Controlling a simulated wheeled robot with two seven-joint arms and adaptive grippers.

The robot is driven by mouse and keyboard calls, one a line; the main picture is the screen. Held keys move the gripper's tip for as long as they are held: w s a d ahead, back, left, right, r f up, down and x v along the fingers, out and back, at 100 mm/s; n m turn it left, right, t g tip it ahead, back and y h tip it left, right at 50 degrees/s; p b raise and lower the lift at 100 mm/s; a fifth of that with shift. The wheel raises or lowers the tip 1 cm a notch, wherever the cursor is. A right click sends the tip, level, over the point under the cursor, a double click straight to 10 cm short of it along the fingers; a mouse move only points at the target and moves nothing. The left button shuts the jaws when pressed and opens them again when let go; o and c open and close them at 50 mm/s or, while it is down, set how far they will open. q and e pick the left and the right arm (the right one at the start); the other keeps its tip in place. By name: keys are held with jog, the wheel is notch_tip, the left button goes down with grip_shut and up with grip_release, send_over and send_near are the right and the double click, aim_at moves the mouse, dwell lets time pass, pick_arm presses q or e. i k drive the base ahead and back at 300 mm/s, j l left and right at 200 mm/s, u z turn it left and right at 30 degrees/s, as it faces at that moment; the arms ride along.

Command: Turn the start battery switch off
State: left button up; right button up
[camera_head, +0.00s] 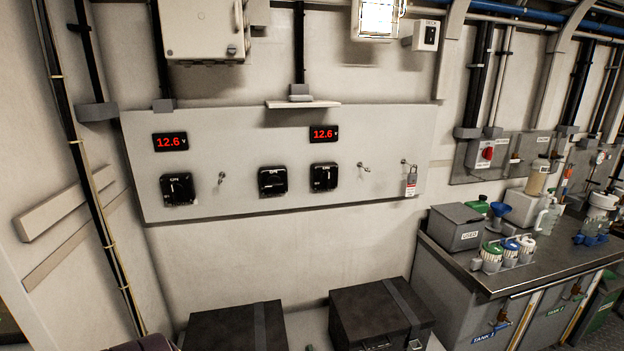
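A pale panel (240,131) on the wall carries three black rotary switches in a row: a left switch (179,189), a middle switch (272,181) and a right switch (324,177). The left and right handles look roughly upright; the middle handle looks horizontal. Their small labels are too blurred to tell which is the start battery switch. A red 12.6 V display (170,142) is above the left switch, and another (324,134) is above the right switch. Neither of my grippers is in view.
Small hooks (221,177) are on the panel, and a padlock with a tag (411,183) hangs at its right. Two dark boxes (380,312) stand below. A bench (470,275) with a grey box (456,227) and jugs stands at right. The wall between panel and boxes is clear.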

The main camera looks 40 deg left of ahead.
aim_at(326, 177)
jog(key=i+l+u, duration=0.9)
jog(key=k, duration=0.1)
